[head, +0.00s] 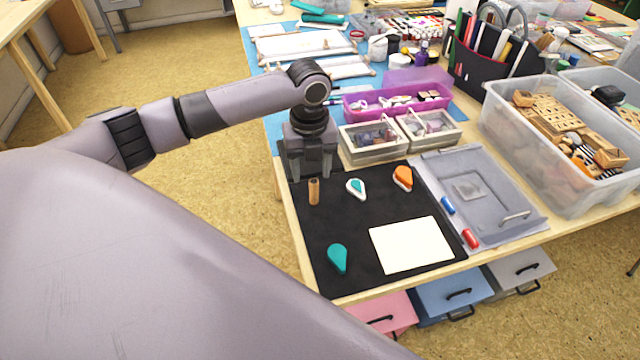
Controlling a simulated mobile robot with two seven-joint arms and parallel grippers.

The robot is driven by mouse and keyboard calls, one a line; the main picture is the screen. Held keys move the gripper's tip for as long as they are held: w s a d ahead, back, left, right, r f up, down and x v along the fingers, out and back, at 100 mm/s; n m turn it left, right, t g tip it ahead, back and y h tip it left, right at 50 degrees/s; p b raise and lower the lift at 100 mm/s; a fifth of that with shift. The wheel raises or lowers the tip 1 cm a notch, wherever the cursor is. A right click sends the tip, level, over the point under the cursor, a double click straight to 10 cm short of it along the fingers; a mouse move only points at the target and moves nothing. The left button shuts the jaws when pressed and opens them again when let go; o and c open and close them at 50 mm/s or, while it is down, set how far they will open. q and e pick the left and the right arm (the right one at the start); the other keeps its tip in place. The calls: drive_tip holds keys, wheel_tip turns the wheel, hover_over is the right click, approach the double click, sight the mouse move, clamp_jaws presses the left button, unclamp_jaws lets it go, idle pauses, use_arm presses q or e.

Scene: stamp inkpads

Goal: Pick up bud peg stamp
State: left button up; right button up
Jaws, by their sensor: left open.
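A small upright wooden peg (314,191), which looks like the bud peg stamp, stands on the black mat (300,245) near its far left corner. My left gripper (311,172) is open and points down at the mat's far left. Its fingers are just behind and above the peg in the picture. Whether they touch it or straddle it, I cannot tell. Nothing shows between the fingers. My right gripper is not in view.
Also on the mat are a white-and-teal piece (356,188), an orange one (402,178), a teal one (338,258) and a white sheet (411,245). Wooden boxes (374,140) stand behind. A grey tray (515,200) lies right, beside a clear bin (545,185).

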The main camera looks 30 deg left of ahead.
sight(313, 181)
use_arm(q)
drive_tip(key=f, duration=0.6)
drive_tip(key=shift+d, duration=0.3)
clamp_jaws()
